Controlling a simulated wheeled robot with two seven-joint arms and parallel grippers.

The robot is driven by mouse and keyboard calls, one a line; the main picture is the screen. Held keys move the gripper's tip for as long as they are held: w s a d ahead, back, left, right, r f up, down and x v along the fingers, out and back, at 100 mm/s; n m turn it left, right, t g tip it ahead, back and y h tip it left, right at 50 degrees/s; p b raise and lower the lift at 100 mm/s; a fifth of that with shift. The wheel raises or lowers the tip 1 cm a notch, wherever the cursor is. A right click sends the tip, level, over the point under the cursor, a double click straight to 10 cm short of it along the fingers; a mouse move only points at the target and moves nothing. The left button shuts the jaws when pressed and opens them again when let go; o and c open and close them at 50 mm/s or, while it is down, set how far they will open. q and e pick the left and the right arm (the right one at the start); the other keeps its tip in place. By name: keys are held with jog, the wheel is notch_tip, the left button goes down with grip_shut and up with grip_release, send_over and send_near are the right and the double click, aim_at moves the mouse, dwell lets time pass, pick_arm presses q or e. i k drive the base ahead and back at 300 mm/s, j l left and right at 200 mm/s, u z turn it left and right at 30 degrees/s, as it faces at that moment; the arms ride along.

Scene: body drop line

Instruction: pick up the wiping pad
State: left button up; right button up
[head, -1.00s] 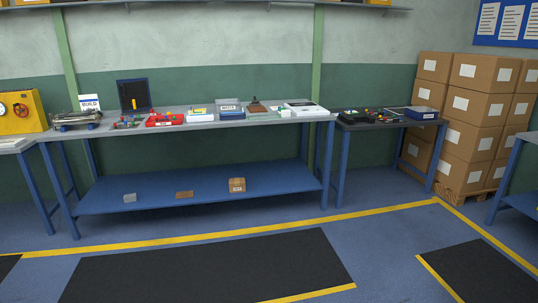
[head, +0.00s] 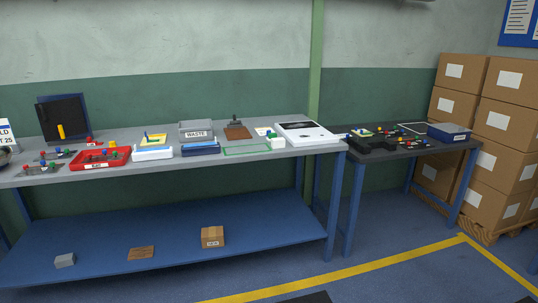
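I cannot tell for sure which item is the wiping pad. A small white block with a green part (head: 276,142) sits on the grey workbench (head: 215,169), at the right end of a green outlined rectangle (head: 247,151). A brown flat piece with a dark handle-like part (head: 237,131) lies behind that rectangle. On the blue lower shelf (head: 178,250) are a small grey block (head: 65,260), a flat brown piece (head: 140,252) and a small cardboard box (head: 212,237). Neither of my grippers is in view.
The bench also holds a red tray (head: 101,165), a grey WASTE bin (head: 197,132), a blue-and-white stack (head: 153,152) and a white flat box (head: 307,133). A dark side table (head: 408,151) stands right, before stacked cartons (head: 502,110). Floor ahead is clear.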

aim_at(270, 136)
jog(key=i+l+z, duration=0.1)
jog(key=i, duration=1.25)
